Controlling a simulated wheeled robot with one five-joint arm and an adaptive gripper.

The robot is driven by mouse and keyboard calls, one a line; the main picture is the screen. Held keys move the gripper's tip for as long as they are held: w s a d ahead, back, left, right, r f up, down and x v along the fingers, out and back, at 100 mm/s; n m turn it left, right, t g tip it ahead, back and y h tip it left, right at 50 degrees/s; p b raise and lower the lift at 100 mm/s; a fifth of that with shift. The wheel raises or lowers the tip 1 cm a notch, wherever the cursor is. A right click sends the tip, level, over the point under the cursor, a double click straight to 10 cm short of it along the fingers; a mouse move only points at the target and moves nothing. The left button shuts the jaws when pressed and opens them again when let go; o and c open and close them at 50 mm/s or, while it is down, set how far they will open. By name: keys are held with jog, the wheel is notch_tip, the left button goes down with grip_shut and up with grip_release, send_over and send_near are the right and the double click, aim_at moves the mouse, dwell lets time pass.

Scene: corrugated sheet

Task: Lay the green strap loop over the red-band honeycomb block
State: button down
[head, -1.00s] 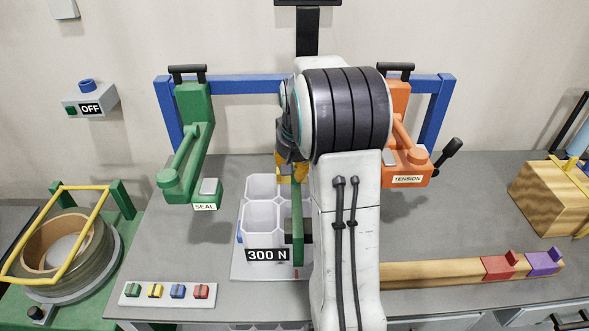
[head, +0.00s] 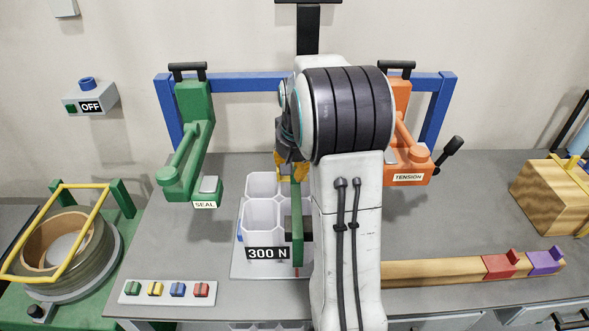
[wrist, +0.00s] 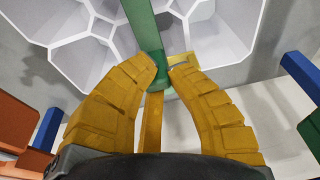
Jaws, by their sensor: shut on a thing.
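My gripper (head: 291,172) has yellow fingers and is shut on the green strap loop (head: 297,228), seen edge-on as an upright green band in the head view. In the wrist view the fingertips (wrist: 161,64) close around the green strap (wrist: 143,25). The pale honeycomb block (head: 262,217) stands on the bench below and left of my gripper, with a "300 N" sign in front. Its open cells (wrist: 82,52) show in the wrist view. The strap hangs in front of its right side; I cannot tell whether they touch. My arm hides the block's right part, and no red band shows clearly.
A green SEAL tool (head: 190,150) stands left and an orange TENSION tool (head: 407,160) right, on a blue frame (head: 250,84). A tray of coloured clips (head: 168,291) lies front left. A wooden bar (head: 430,272) lies front right.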

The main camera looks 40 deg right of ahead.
jog(key=c, duration=0.7)
grip_release()
jog(key=shift+w+d+p+v, duration=0.1)
jog(key=shift+w+p+v, duration=0.1)
jog(key=shift+p+v, duration=0.7)
jog(key=shift+w+d+p+v, duration=0.1)
jog(key=shift+w+p+v, duration=0.05)
jog(key=shift+p+v, duration=0.75)
jog(key=shift+w+d+p+v, duration=0.1)
jog(key=shift+w+p+v, duration=0.1)
jog(key=shift+p+v, duration=0.7)
jog(key=shift+s+r, duration=0.1)
jog(key=shift+r, duration=0.2)
